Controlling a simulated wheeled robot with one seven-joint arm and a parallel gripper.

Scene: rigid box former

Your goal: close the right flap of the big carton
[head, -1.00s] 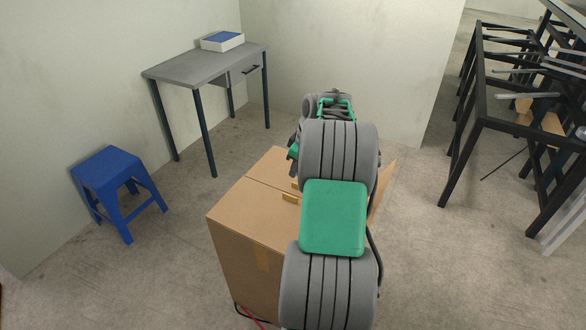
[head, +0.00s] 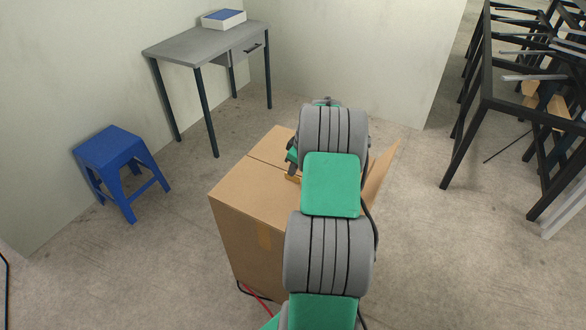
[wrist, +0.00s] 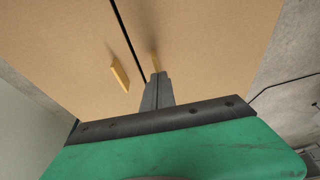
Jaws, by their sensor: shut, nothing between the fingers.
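The big carton (head: 245,200) stands in the middle of the head view, its top crossed by a seam. Its right flap (head: 381,168) sticks up and outward at the right side, partly hidden by my arm. In the wrist view, two brown cardboard panels (wrist: 200,45) are split by a dark gap.
A blue stool (head: 118,165) stands left of the carton, and a grey desk (head: 205,50) with a white box (head: 223,19) is behind it. Black metal frames (head: 480,100) stand at the right. A red cable (head: 256,298) lies at the carton's base. Floor is clear right of the carton.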

